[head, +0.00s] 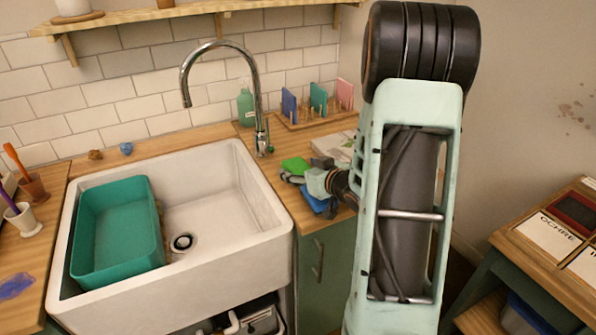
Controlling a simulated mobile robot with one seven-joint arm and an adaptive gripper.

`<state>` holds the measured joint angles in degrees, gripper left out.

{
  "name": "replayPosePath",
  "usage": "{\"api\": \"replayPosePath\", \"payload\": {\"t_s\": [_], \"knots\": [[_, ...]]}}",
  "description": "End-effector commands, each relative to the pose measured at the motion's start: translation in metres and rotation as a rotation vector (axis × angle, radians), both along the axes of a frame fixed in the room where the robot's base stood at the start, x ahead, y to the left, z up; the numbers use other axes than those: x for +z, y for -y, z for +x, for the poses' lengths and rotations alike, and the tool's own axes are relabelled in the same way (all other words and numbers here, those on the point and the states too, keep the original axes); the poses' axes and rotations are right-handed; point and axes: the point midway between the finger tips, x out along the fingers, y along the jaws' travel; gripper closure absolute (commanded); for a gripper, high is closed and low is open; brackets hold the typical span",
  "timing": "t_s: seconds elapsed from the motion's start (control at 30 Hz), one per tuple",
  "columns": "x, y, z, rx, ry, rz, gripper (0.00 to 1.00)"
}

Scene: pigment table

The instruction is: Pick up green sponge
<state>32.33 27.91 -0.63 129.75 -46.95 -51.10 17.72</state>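A bright green sponge (295,165) lies on the wooden counter to the right of the sink, near the base of the tap. My gripper (303,171) reaches in from the right, low over the counter. Its fingers look spread apart, one towards the back and one towards the front, with the sponge just beyond or between their tips. I cannot tell whether they touch it. Part of the sponge's near side is hidden by the gripper.
A blue item (318,201) lies under my gripper near the counter's front edge. The white sink (225,265) with a teal tub (115,235) is at the left. The curved tap (258,100), a green bottle (245,105) and a rack of coloured plates (308,118) stand behind.

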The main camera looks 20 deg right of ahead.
Motion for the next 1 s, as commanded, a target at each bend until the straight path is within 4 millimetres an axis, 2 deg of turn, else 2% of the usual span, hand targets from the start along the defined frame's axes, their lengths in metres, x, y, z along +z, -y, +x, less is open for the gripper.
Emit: {"api": "replayPosePath", "payload": {"t_s": [0.03, 0.27, 0.73, 1.0], "knots": [[0.000, 0.000, 0.000, 0.000, 0.000, 0.000, 0.38], [0.000, 0.000, 0.000, 0.000, 0.000, 0.000, 0.63], [0.003, -0.001, 0.001, 0.000, 0.000, 0.000, 0.63], [0.026, -0.007, 0.010, 0.000, 0.000, 0.000, 0.63]]}}
